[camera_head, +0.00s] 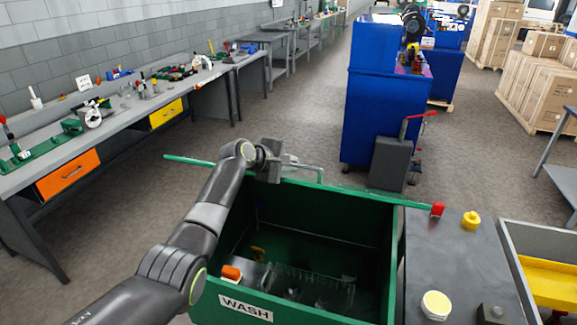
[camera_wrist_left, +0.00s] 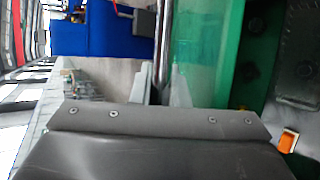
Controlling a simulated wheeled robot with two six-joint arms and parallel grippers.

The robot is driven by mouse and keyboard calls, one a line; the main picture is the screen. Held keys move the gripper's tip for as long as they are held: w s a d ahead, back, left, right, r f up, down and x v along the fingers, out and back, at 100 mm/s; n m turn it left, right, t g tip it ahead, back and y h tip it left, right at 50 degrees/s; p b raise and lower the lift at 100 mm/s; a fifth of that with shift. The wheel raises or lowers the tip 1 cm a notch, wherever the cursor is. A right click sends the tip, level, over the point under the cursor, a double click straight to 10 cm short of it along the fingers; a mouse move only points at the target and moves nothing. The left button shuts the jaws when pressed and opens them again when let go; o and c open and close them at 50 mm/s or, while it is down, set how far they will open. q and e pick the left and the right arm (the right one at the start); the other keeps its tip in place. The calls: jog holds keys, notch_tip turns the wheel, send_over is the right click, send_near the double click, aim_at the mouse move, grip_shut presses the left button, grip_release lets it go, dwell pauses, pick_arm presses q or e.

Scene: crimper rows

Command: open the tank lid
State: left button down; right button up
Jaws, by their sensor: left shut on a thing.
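The green tank (camera_head: 392,250) with a "WASH" label stands in front of me, and its inside shows from above. Its lid (camera_head: 370,195) is raised and seen nearly edge-on as a thin green strip across the tank's back. In the left wrist view the lid (camera_wrist_left: 195,45) is a see-through green panel beside a metal handle bar (camera_wrist_left: 162,45). My left gripper (camera_head: 290,163) is shut on this handle at the lid's far side; its fingers (camera_wrist_left: 160,82) lie around the bar. My right gripper is not in view.
A wire basket (camera_head: 315,285) and an orange item (camera_head: 231,272) are in the tank. A blue machine (camera_head: 375,120) stands behind; open floor lies left.

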pick_arm(q)
jog(key=c, duration=1.7)
grip_release()
jog(key=b+v, duration=0.4)
jog(key=v, duration=1.3)
jog(key=shift+a, duration=0.15)
jog(key=shift+s+r, duration=0.1)
